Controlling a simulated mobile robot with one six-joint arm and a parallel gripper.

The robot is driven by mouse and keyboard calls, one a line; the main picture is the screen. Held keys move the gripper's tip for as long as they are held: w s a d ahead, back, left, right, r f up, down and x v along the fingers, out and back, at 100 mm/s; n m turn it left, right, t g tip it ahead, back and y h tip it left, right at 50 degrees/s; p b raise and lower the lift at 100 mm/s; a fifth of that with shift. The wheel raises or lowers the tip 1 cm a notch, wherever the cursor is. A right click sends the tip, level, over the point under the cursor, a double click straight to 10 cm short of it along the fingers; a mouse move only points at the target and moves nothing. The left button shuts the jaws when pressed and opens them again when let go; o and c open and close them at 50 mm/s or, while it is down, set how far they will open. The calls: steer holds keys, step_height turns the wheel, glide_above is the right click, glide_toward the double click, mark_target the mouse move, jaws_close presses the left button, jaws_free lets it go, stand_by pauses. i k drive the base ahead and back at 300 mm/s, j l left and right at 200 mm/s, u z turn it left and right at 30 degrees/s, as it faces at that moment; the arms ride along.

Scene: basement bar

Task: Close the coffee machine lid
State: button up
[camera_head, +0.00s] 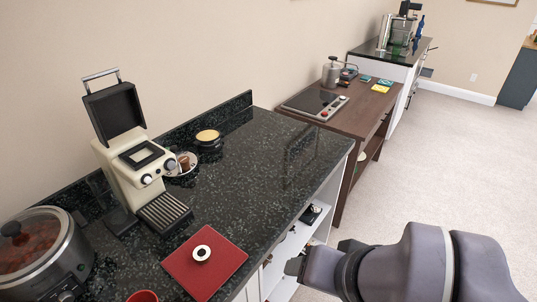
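The coffee machine (128,175) is cream coloured and stands on the black speckled counter at the left. Its dark lid (114,112) is raised and tilted upright at the back, with a metal handle (101,74) on top. The machine's top with a small dark-framed window (142,155) is exposed below it. My arm reaches in from the lower right. The end of it (297,267) is by the counter's front edge, well to the right of the machine and apart from it. The fingers are not clearly visible.
A slow cooker (72,246) stands left of the machine. A red board (183,267) with a white round item (202,254) lies in front of it. Small dishes sit to its right. The counter's right part (285,150) is clear. A brown table (365,118) stands beyond.

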mark_target(113, 111)
steer(key=j+u, duration=0.15)
steer(key=u, duration=1)
